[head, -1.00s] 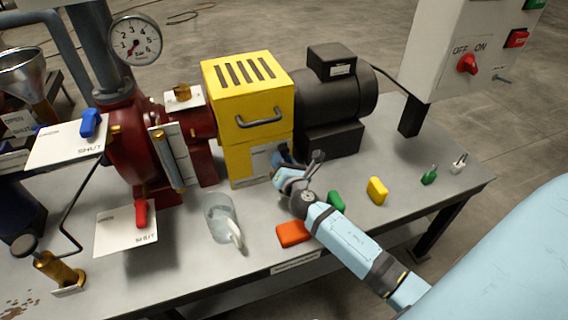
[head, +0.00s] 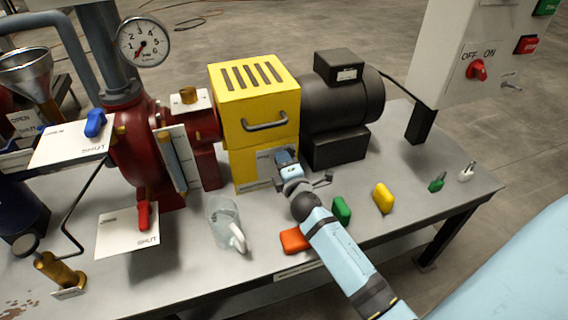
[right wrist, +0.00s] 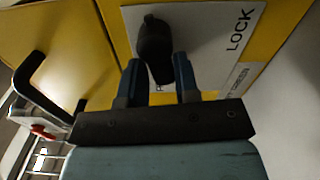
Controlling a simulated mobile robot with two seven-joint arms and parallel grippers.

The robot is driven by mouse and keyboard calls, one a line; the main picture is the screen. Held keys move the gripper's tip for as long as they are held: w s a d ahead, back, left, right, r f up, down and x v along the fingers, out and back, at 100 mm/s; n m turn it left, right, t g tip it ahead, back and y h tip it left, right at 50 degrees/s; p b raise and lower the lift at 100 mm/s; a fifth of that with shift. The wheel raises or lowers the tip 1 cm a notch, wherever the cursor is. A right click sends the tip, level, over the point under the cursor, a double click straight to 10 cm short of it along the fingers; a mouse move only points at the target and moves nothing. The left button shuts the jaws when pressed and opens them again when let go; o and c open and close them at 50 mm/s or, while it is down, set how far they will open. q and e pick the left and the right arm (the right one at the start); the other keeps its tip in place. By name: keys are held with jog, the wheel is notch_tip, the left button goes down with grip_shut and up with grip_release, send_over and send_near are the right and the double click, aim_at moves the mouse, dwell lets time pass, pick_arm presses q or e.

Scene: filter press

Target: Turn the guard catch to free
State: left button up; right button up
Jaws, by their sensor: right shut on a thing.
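The yellow guard (head: 240,100) stands on the bench with a white label plate (head: 265,167) on its front. The right wrist view shows the guard catch (right wrist: 153,45), a black knob on that plate (right wrist: 205,40). The word LOCK is on the plate's right side; another word below the knob is mostly hidden by the fingers. My right gripper (right wrist: 158,78) is shut on the knob's near end, with one blue finger on each side. In the head view my right gripper (head: 287,160) is against the plate and hides the catch. My left gripper is not in view.
A glass jug (head: 224,222) and an orange block (head: 294,240) are left of my right forearm. Green (head: 341,208) and yellow (head: 383,198) blocks are to its right. The black motor (head: 342,95) stands right of the guard. The guard's handle (head: 265,124) is above my gripper.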

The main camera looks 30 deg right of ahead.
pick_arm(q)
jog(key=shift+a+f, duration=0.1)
pick_arm(e)
jog(key=shift+r+m, duration=0.1)
jog(key=shift+m, duration=0.6)
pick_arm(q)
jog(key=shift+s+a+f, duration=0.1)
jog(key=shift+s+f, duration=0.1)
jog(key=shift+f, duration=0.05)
pick_arm(e)
jog(key=o, duration=0.8)
jog(key=shift+d, duration=0.1)
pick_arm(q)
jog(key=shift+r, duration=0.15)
pick_arm(e)
jog(key=shift+s, duration=0.1)
